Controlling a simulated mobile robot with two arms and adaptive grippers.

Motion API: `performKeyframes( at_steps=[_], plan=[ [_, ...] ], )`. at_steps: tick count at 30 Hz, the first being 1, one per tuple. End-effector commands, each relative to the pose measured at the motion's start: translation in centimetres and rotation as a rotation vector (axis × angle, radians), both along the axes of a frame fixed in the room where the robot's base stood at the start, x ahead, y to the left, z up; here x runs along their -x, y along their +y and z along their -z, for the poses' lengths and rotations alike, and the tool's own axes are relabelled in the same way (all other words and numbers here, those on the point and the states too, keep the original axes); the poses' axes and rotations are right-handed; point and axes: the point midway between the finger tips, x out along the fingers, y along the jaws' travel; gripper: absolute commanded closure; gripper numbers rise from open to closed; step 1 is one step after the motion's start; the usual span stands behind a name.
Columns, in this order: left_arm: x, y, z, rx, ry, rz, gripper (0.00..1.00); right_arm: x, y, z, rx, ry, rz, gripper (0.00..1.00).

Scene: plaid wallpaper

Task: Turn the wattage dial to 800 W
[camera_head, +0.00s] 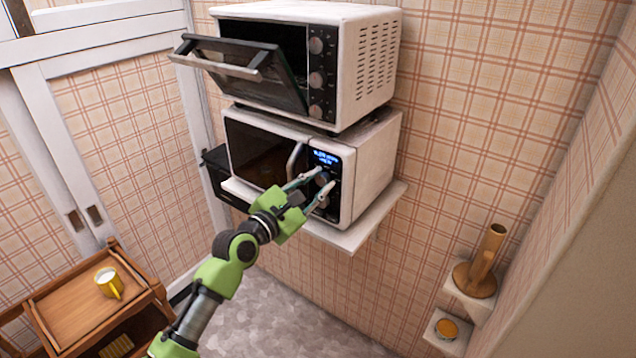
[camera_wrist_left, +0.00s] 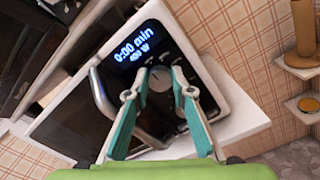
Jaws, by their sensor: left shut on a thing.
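The white microwave (camera_head: 372,172) stands on a wall shelf with its dark door shut. Its control panel on the right has a lit blue display (camera_head: 326,158). In the left wrist view the display (camera_wrist_left: 134,47) reads 0:00 min above a small wattage line that looks like 400 W. The round dial (camera_wrist_left: 159,82) sits just below the display. My left gripper (camera_head: 326,178) reaches up to the panel. In the left wrist view its two fingertips (camera_wrist_left: 161,73) are closed on the dial, one on each side. My right gripper is not in view.
A toaster oven (camera_head: 374,55) with its door hanging open stands on top of the microwave. The microwave's handle (camera_head: 296,160) is just left of the panel. Small wall shelves (camera_head: 470,298) are at the lower right.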

Motion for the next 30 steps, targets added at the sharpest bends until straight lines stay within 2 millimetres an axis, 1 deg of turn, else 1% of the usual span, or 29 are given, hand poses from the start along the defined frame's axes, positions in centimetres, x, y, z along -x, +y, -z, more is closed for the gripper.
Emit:
performKeyframes(
  at_steps=[5, 11, 30],
  plan=[
    [0.0, 0.0, 0.0, -0.023, -0.016, 0.0, 0.99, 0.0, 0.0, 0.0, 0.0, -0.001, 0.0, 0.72],
    [0.0, 0.0, 0.1, -0.1, -0.073, 0.0, 0.99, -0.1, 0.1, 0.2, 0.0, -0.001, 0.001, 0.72],
    [0.0, 0.0, 0.2, -0.573, -0.416, 0.001, 0.99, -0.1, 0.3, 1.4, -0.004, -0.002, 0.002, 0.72]
  ],
)
